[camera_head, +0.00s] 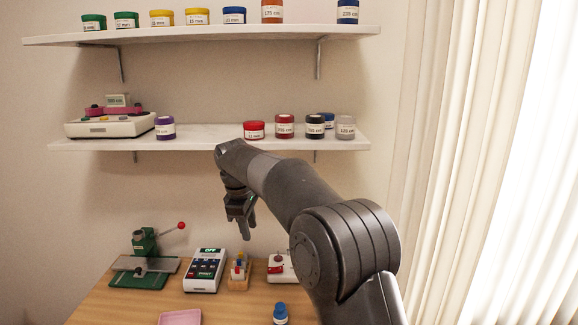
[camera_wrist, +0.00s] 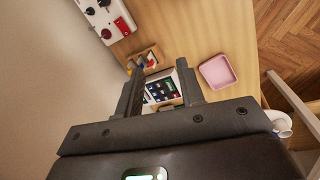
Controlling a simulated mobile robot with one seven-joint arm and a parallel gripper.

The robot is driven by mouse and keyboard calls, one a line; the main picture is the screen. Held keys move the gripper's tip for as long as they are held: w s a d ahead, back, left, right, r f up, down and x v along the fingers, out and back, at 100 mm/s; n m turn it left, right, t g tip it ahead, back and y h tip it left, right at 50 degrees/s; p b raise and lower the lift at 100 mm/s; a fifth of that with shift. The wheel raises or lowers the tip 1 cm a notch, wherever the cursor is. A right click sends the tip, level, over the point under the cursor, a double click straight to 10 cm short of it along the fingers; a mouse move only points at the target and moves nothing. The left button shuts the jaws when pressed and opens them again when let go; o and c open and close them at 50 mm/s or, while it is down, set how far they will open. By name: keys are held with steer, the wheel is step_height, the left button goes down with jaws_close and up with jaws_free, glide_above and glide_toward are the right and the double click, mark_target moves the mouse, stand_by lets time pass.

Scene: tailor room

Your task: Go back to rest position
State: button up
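My gripper (camera_head: 241,214) hangs in the air above the wooden table, in front of the wall and below the lower shelf in the head view. In the wrist view its two fingers (camera_wrist: 160,92) stand apart with nothing between them at the tips, so it is open and empty. Beyond the fingers, the white keypad device (camera_wrist: 163,90) lies below on the table. It also shows in the head view (camera_head: 205,270), with a green "OFF" display. My arm reaches in from the lower right.
The table (camera_head: 105,305) holds a green press (camera_head: 145,262), a small wooden holder (camera_head: 239,272), a white-and-red device (camera_head: 281,266), a blue-capped bottle (camera_head: 280,313) and a pink tray (camera_head: 180,317). The lower shelf (camera_head: 205,143) and upper shelf (camera_head: 255,33) carry several labelled jars. Curtains (camera_head: 450,160) hang at right.

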steer(key=s+d+r+m+t, duration=0.1)
steer(key=s+d+r+m, duration=0.3)
steer(key=s+d, duration=0.4)
steer(key=s+d+r+m+t, duration=0.1)
steer(key=s+d+r+m, duration=0.25)
steer(key=s+d, duration=0.45)
steer(key=s+d+f+m, duration=0.2)
steer(key=s+d, duration=0.1)
steer(key=s, duration=0.4)
steer(key=s+d+f+m+t, duration=0.1)
steer(key=s+d+f+m, duration=0.2)
steer(key=s, duration=0.4)
steer(key=s+d+f+m+t+y, duration=0.1)
steer(key=s+d+f+m, duration=0.2)
steer(key=s, duration=0.4)
steer(key=shift+d+f, duration=0.15)
steer(key=shift+d, duration=0.25)
steer(key=shift+s, duration=0.1)
